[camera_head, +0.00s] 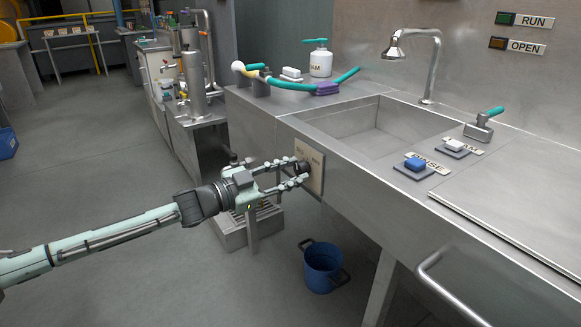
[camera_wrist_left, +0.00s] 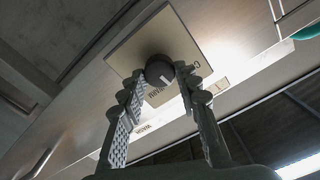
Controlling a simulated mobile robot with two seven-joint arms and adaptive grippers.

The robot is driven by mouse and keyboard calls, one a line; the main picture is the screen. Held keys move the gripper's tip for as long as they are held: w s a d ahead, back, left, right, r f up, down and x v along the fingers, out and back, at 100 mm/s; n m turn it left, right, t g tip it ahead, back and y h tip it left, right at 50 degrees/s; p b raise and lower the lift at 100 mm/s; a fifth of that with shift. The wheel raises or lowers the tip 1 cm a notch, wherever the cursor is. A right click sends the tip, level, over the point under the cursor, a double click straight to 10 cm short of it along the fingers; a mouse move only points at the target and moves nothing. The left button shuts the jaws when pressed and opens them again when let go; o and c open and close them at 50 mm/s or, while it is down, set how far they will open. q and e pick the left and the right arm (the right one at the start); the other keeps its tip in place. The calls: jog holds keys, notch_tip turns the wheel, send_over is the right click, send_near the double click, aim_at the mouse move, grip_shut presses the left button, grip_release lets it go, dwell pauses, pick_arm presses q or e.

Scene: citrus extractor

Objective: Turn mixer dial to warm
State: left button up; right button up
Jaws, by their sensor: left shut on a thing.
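The mixer dial (camera_wrist_left: 158,69) is a dark round knob with a pale pointer line, on a square light plate (camera_head: 312,168) fixed to the front face of the steel sink counter. In the left wrist view the fingertips (camera_wrist_left: 168,78) are closed on the dial. The fingers partly hide the dial in the head view. My right gripper is out of view.
A steel sink (camera_head: 365,128) with a tap (camera_head: 432,65) is above the plate. A blue bucket (camera_head: 322,266) stands on the floor below. A metal handle (camera_head: 440,285) sticks out from the counter front at lower right. A stepped stool (camera_head: 235,230) stands behind my gripper.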

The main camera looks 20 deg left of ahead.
pick_arm(q)
jog(key=shift+m, duration=0.9)
jog(key=m, duration=0.2)
jog(key=shift+m+p, duration=0.4)
jog(key=m, duration=0.4)
jog(key=shift+f, duration=0.1)
jog(key=shift+m, duration=0.9)
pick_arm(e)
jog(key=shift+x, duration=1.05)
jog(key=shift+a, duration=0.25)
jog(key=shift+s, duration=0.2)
pick_arm(q)
jog(key=o, duration=1.2)
jog(key=shift+c, duration=0.2)
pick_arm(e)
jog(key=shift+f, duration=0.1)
